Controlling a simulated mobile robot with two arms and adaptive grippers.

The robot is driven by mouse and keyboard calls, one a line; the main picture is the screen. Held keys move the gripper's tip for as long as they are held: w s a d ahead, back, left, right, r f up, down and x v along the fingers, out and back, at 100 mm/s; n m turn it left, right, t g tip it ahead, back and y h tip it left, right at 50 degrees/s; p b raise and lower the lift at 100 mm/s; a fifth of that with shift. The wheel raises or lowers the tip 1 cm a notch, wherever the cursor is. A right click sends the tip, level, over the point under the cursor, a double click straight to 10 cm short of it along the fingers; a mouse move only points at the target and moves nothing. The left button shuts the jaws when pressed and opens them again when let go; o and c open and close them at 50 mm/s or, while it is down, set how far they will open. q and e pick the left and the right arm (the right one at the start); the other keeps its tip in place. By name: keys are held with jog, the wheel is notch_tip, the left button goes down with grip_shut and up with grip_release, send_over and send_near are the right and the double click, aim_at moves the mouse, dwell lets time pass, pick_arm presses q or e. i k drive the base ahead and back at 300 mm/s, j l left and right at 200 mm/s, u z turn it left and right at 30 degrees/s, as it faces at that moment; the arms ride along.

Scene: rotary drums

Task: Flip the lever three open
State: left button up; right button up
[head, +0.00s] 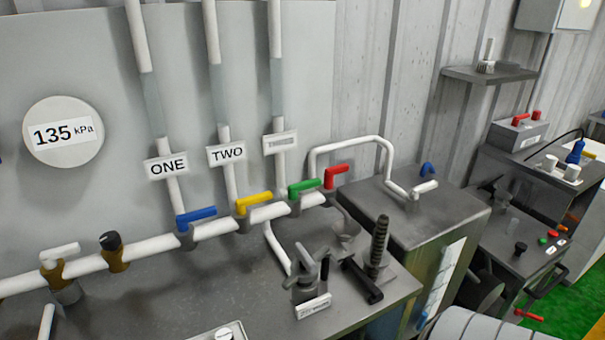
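Three white pipes come down the wall panel with labels ONE (166,166), TWO (227,153) and a blurred third label (280,143) that seems to read THREE. The blue lever (196,217) sits below ONE and the yellow lever (254,203) below TWO. The green lever (304,187) sits below the third label. All three lie roughly along the horizontal white pipe (215,229). A red lever (336,173) stands just right of the green one. Neither of my grippers is in view.
A round 135 kPa gauge (63,131) hangs at the left. A grey metal fixture (308,280) and a dark threaded post (379,243) rise from the bench in front of the levers. A grey metal box (425,208) stands to the right. The wall above the levers is clear between pipes.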

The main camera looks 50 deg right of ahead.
aim_at(292, 190)
jog(key=z, duration=1.5)
jog(key=i+l+z, duration=0.1)
jog(key=l+z, duration=0.3)
jog(key=i+l+z, duration=0.1)
jog(key=z, duration=0.35)
